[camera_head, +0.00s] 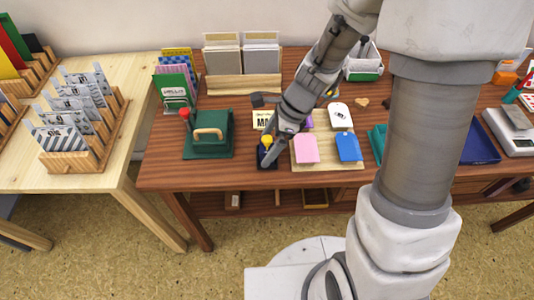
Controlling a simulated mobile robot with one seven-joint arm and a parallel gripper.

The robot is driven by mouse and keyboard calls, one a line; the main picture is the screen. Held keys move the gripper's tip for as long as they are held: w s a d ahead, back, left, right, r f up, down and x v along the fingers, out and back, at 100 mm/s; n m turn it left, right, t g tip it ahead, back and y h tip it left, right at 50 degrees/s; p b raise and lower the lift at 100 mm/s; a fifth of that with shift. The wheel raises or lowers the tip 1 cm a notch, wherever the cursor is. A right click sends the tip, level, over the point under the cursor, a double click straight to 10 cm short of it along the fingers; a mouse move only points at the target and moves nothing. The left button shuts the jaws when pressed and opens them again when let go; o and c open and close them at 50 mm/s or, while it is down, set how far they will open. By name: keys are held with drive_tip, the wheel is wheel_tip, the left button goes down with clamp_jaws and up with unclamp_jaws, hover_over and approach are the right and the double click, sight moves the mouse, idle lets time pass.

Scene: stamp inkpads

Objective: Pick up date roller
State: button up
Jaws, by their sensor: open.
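My gripper (270,158) points down at the front middle of the brown table and is open. A small item with a yellow top (266,141) stands at the fingers, over a dark pad (263,165); it may be the date roller, but my gripper partly hides it. I cannot tell whether the fingers touch it or stand around it. A dark-headed item (258,99) lies farther back, partly behind my arm; its kind is unclear.
A wooden board (313,168) with pink, blue and white pads lies right of my gripper. A green press (210,142) with a wooden handle stands left. A card (261,119) is just behind. The brown table's (160,178) front edge is close.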

sight(264, 138)
drive_tip(key=shift+a+f, duration=0.2)
drive_tip(key=shift+f, duration=0.2)
drive_tip(key=shift+r, duration=0.1)
clamp_jaws()
drive_tip(key=shift+r, duration=0.1)
wheel_tip(264, 138, up, 4)
drive_tip(key=shift+r+p, duration=0.15)
drive_tip(key=shift+p, duration=1.1)
drive_tip(key=s+d+r+p, duration=0.2)
drive_tip(key=d+r, duration=0.4)
drive_tip(key=d, duration=0.5)
drive_tip(key=shift+s+d+r, duration=0.15)
drive_tip(key=shift+s+r, duration=0.1)
drive_tip(key=shift+s, duration=0.3)
